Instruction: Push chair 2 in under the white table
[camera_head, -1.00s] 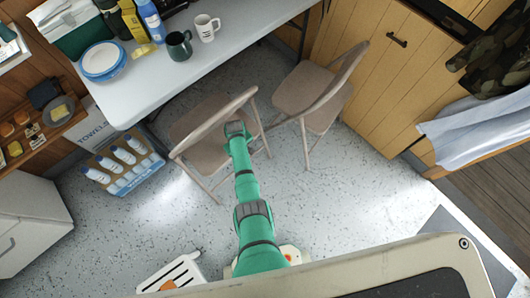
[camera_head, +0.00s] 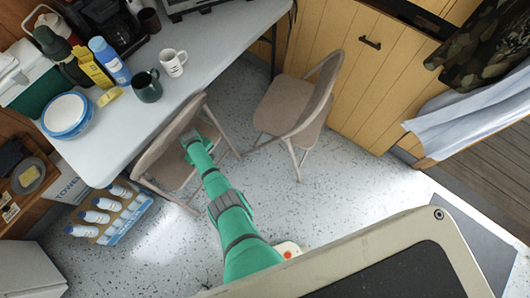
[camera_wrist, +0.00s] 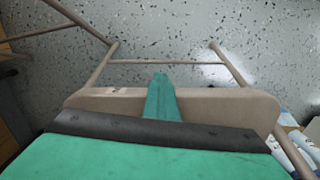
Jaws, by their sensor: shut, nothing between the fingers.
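The white table (camera_head: 218,45) stands at upper left in the head view. A second beige folding chair (camera_head: 285,104) stands to the right, clear of the table. I cannot read which is chair 2. My gripper (camera_head: 190,140) is shut and empty, at the left chair's backrest. In the wrist view, the finger tip (camera_wrist: 160,90) lies across the middle of the backrest rail (camera_wrist: 225,105); contact looks likely but is not certain.
Mugs (camera_head: 147,86), plates (camera_head: 66,115) and bottles (camera_head: 108,60) stand on the table. A bottle pack (camera_head: 112,212) sits on the floor left of the left chair. Wooden cabinets (camera_head: 350,75) stand behind the right chair. The speckled floor (camera_head: 340,185) to the right is open.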

